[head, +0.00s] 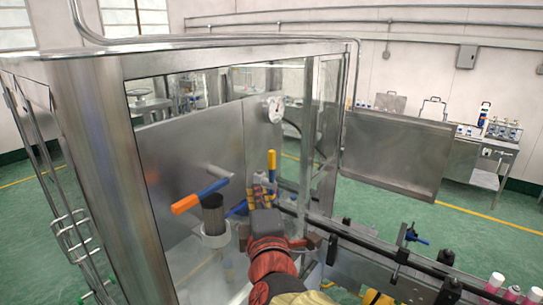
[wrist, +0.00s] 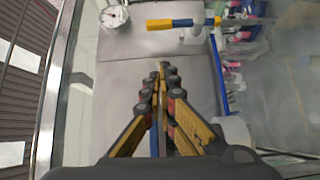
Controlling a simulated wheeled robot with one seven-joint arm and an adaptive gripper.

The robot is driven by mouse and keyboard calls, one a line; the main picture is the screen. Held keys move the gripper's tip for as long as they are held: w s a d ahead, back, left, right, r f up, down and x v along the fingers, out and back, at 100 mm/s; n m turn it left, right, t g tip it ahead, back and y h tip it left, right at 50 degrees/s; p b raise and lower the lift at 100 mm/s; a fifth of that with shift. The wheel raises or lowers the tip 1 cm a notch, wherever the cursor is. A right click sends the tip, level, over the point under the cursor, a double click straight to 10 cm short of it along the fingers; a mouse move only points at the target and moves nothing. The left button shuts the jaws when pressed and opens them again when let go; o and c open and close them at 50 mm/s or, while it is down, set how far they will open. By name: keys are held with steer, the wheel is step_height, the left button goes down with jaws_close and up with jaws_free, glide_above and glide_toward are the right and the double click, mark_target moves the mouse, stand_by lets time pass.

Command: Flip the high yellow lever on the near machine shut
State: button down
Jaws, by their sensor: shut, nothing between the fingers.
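A yellow lever handle (head: 271,160) stands upright inside the glazed machine, just behind my gripper in the head view. A second handle, orange and blue (head: 200,196), slants across the machine to the left of my gripper. My gripper (head: 262,190) reaches into the machine with its fingers together and empty. In the wrist view the closed fingertips (wrist: 162,68) point up the picture, below a yellow and blue handle (wrist: 182,23) that lies crosswise. A visible gap separates them. I cannot tell which of the two handles this is.
A round gauge (head: 273,108) is on the machine's back panel. A steel post and frame (head: 110,150) enclose the left side. A white cup-like part (head: 214,235) sits left of my gripper.

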steer(key=shift+r, duration=0.15)
steer(key=w+d, duration=0.1)
steer(key=w, duration=1.2)
steer(key=shift+d, duration=0.15)
steer(key=shift+w+r, duration=0.1)
steer(key=shift+w, duration=0.05)
steer(key=shift+w+d+p, duration=0.15)
steer(key=shift+p, duration=0.55)
steer(key=shift+g, duration=0.3)
